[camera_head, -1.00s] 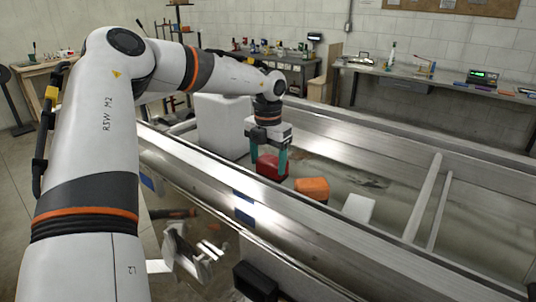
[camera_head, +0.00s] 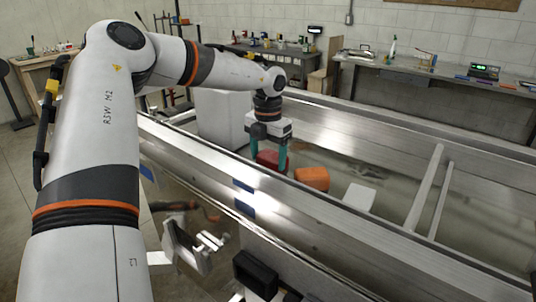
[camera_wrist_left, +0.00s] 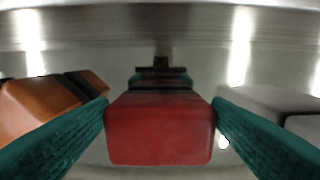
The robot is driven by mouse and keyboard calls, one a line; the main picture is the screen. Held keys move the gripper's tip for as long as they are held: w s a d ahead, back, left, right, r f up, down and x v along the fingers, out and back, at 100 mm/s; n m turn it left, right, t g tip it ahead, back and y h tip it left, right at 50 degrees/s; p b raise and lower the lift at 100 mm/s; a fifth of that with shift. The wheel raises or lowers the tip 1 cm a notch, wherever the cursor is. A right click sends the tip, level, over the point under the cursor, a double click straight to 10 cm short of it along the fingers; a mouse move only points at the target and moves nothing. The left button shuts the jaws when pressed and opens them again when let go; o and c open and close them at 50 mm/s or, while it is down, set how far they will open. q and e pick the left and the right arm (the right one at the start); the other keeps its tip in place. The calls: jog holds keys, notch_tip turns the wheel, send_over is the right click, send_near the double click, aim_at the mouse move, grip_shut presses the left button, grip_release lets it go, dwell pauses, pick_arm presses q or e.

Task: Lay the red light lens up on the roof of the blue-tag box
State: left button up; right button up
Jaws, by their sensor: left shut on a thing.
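The red light lens (camera_head: 268,158) sits low inside the long aluminium trailer, near its left end. My left gripper (camera_head: 267,160) reaches down over the trailer's near wall and is shut on the lens. In the left wrist view the red lens (camera_wrist_left: 160,130) lies between the two teal fingers. A plain white box (camera_head: 222,118) stands just left of the gripper; I see no blue tag on it, and the gripper's arm hides part of its top. My right gripper does not show.
The trailer's near wall (camera_head: 290,215) carries blue patches (camera_head: 244,185). Cross bars (camera_head: 424,188) span its right part. Benches stand behind.

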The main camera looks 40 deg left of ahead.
pick_arm(q)
jog(key=shift+f, duration=0.15)
jog(key=o, duration=1.2)
jog(key=shift+c, duration=0.2)
jog(key=shift+r+p, duration=2.55)
jog(key=shift+r, duration=2)
jog(key=shift+f, duration=0.1)
